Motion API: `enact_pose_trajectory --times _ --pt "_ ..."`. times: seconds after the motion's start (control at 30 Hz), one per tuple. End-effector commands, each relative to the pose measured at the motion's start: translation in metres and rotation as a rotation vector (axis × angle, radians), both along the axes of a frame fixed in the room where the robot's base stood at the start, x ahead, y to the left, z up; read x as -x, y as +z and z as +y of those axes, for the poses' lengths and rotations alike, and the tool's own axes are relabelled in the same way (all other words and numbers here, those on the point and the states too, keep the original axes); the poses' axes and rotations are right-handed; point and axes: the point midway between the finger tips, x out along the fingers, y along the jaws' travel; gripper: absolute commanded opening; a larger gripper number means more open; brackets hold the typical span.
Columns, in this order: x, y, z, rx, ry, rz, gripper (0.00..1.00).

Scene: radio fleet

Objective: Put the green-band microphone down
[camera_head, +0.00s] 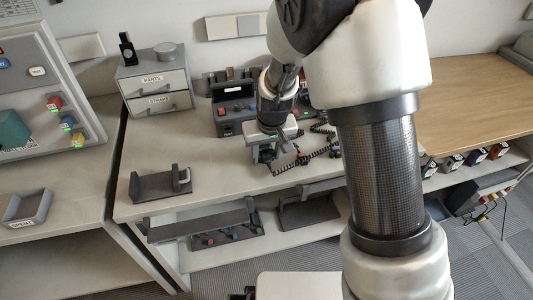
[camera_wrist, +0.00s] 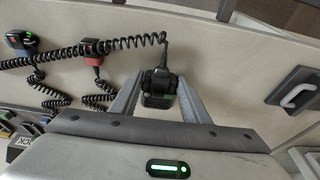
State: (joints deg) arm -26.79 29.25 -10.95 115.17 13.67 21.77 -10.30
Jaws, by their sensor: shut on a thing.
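The green-band microphone (camera_wrist: 158,84) is black with a dark green band on its lower end. In the wrist view it sits between the two grey fingers of my gripper (camera_wrist: 160,100), which is shut on it. A black coiled cord leaves its far end and runs left. In the head view my gripper (camera_head: 268,156) is over the grey bench (camera_head: 225,176), in front of the radio set (camera_head: 236,110). There the arm and fingers largely hide the microphone. I cannot tell whether it touches the bench.
A red-banded microphone (camera_wrist: 94,50) and another corded microphone (camera_wrist: 22,40) lie to the left in the wrist view. A dark holder (camera_head: 160,185) with a light upright piece stands at the bench's front left. A drawer unit (camera_head: 155,82) stands behind. Bench between holder and gripper is clear.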

Motion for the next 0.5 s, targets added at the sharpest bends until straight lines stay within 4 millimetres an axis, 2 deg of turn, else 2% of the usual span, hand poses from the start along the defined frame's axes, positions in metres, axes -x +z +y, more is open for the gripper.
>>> enact_pose_trajectory --times 0.07,0.1,0.2,0.5 --pt "0.0032 -0.0057 -0.0009 0.004 0.001 0.009 0.07" --pt "0.0038 -0.0063 -0.0011 0.005 0.001 0.011 0.45" --pt "0.0037 -0.0064 -0.0011 0.005 0.001 0.011 0.60" --pt "0.0024 -0.0060 -0.0036 0.006 -0.002 0.009 0.60"
